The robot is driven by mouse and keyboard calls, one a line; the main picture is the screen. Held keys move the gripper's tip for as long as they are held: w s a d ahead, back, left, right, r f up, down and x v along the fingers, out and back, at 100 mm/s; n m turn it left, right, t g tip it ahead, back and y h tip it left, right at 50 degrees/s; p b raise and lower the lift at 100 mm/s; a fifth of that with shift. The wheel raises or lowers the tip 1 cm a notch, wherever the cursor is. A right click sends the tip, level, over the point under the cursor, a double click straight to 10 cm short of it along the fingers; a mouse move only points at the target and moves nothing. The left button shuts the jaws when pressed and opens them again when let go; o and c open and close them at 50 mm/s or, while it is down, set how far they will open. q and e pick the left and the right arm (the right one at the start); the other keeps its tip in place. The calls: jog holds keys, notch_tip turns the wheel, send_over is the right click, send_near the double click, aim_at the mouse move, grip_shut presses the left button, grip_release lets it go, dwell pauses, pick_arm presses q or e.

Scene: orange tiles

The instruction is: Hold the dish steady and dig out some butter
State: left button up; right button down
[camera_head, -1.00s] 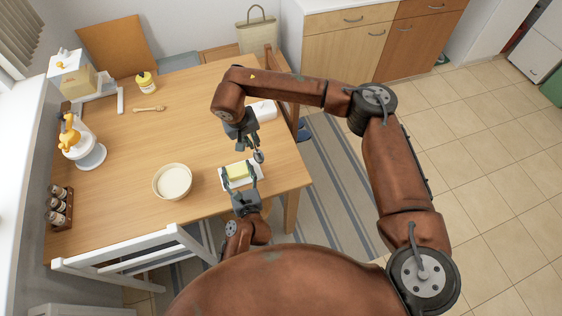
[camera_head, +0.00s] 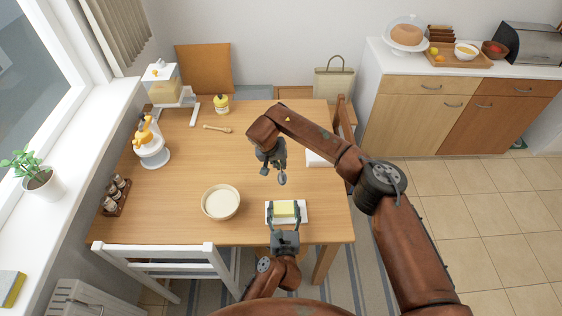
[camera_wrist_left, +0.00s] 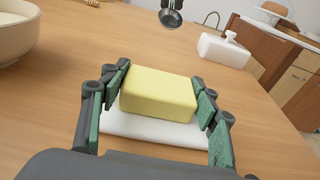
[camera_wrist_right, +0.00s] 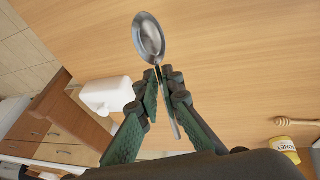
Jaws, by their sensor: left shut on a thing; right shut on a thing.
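A yellow butter block (camera_head: 284,208) sits on a white dish (camera_head: 303,207) near the table's front edge. In the left wrist view the block (camera_wrist_left: 158,95) is whole-looking on the dish (camera_wrist_left: 150,130). My left gripper (camera_head: 284,213) is shut on the dish, with a finger on either side of the butter. My right gripper (camera_head: 274,162) is shut on a metal spoon (camera_head: 282,180), held above the table behind the butter, apart from it. The right wrist view shows the spoon's bowl (camera_wrist_right: 148,38) beyond the fingertips, with its handle between them. The bowl also shows in the left wrist view (camera_wrist_left: 173,17).
A cream-filled bowl (camera_head: 221,202) stands left of the dish. A white lid (camera_wrist_left: 225,50) lies behind it to the right. A white chair (camera_head: 165,262) is at the front.

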aim_at(280, 181)
jog(key=shift+s+f, duration=0.25)
jog(key=shift+f, duration=0.6)
jog(key=shift+s+f, duration=0.25)
jog(key=shift+f, duration=0.55)
jog(key=shift+s+f, duration=0.25)
jog(key=shift+f, duration=0.6)
jog(key=shift+s+r, duration=0.1)
jog(key=shift+s, duration=1)
jog(key=shift+s, duration=0.4)
jog(key=shift+r, duration=0.1)
jog(key=shift+w+r, duration=0.35)
jog(key=shift+r, duration=0.8)
jog(key=shift+w+r, duration=0.4)
jog(key=shift+r, duration=0.7)
jog(key=shift+w+r, duration=0.35)
jog(key=shift+r, duration=0.8)
pick_arm(q)
jog(key=o, duration=1.6)
jog(key=shift+o, duration=0.2)
